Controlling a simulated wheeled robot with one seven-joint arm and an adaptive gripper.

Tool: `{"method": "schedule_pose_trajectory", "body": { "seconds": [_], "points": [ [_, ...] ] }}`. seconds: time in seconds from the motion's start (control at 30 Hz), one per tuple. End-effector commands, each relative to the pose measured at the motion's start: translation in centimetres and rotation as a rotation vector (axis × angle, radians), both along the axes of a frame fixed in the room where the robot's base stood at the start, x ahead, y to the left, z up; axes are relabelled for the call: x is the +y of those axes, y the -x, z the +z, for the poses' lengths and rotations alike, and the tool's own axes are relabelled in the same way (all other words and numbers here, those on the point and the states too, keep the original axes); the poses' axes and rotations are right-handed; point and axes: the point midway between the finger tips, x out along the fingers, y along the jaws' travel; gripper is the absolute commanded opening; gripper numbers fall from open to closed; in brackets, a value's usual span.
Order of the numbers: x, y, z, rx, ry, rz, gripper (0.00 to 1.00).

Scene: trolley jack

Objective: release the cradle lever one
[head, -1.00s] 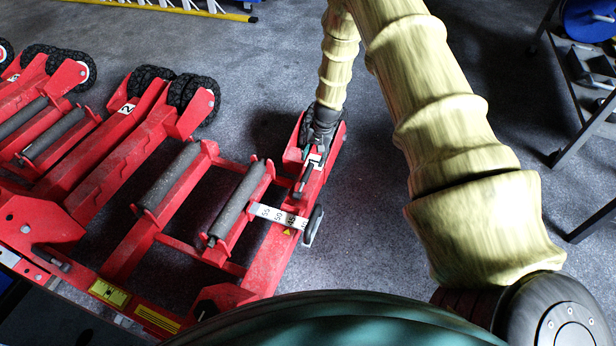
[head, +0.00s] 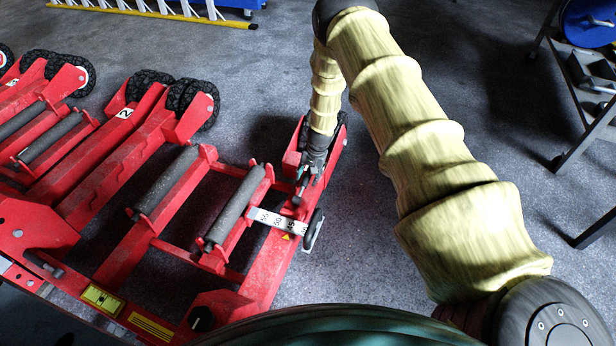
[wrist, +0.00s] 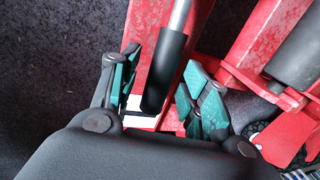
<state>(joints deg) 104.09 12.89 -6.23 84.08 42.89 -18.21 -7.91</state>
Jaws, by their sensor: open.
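The lever shows in the wrist view as a silver rod ending in a black grip (wrist: 166,72), lying over a red beam. My gripper (wrist: 162,66) is open, with one teal-padded finger on each side of the black grip. The grip lies between the fingers, and I cannot tell whether either finger touches it. In the head view my gripper (head: 303,188) points down at the nearest red cradle arm (head: 272,262), and the arm's end hides most of the lever there.
A grey roller (head: 236,205) lies left of my gripper, beside a numbered white scale strip (head: 278,220). More red cradle arms with black wheels (head: 195,100) stand to the left. A dark metal rack (head: 585,135) stands at right. The floor between is clear.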

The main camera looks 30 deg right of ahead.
Motion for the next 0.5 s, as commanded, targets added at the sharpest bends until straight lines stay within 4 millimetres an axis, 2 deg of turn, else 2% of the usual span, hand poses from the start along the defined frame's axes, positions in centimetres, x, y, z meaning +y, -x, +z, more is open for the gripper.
{"method": "schedule_pose_trajectory", "body": {
  "seconds": [0.3, 0.37, 0.5],
  "points": [
    [0.04, -0.04, -0.20, 0.000, 0.000, 0.000, 0.46],
    [0.03, -0.05, -0.19, 0.000, 0.000, 0.000, 0.37],
    [0.03, -0.05, -0.19, 0.000, 0.000, 0.000, 0.11]
  ]
}}
